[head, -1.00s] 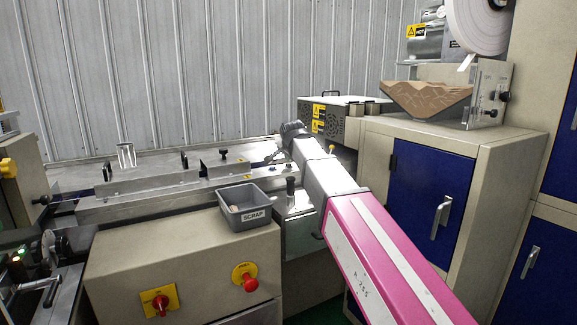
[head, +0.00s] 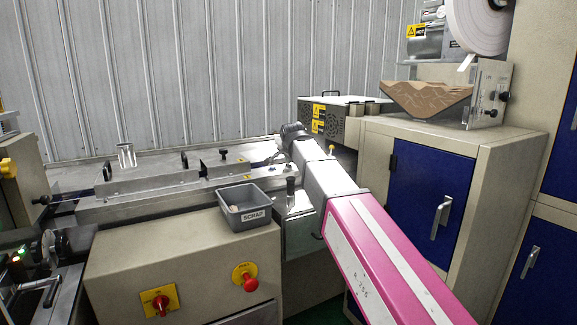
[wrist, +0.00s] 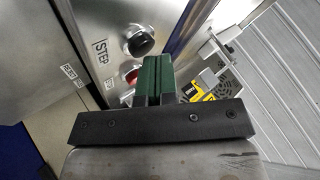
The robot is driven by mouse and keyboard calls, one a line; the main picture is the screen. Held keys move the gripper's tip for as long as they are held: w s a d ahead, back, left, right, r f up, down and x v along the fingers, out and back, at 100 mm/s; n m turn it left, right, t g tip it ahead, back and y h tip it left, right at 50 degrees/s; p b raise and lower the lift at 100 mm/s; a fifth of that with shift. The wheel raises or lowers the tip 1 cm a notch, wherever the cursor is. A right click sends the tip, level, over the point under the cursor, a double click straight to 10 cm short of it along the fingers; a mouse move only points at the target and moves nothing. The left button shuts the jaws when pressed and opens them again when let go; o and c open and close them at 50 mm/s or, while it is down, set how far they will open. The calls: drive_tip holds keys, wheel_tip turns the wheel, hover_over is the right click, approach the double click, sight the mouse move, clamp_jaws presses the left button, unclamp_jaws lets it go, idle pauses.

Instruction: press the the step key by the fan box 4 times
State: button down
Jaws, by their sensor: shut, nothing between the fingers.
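The fan box (head: 330,122), a grey-beige case with a perforated side and yellow labels, stands at the back centre in the head view. Part of it shows in the wrist view (wrist: 212,84). In the wrist view a STEP label (wrist: 102,59) is on a metal panel, with a round black key (wrist: 140,42) beside it and a red key (wrist: 132,76) below. I cannot tell for certain which key the label names. My gripper (wrist: 151,72) has green fingertips held together, empty, close to the red key and partly covering it. Contact cannot be seen. The arm hides the fingertips in the head view.
A grey SCRAP bin (head: 246,207) sits on the machine housing left of my arm. A beige cabinet with a blue door (head: 428,196) stands to the right. A small yellow-topped knob (head: 331,149) is just right of my arm. Machine rails (head: 140,188) lie left.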

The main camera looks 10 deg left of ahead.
sight(290, 165)
drive_tip(key=shift+f, duration=0.15)
idle(0.5)
drive_tip(key=shift+r, duration=0.9)
drive_tip(key=shift+r, duration=0.1)
drive_tip(key=shift+r, duration=2.4)
idle(0.5)
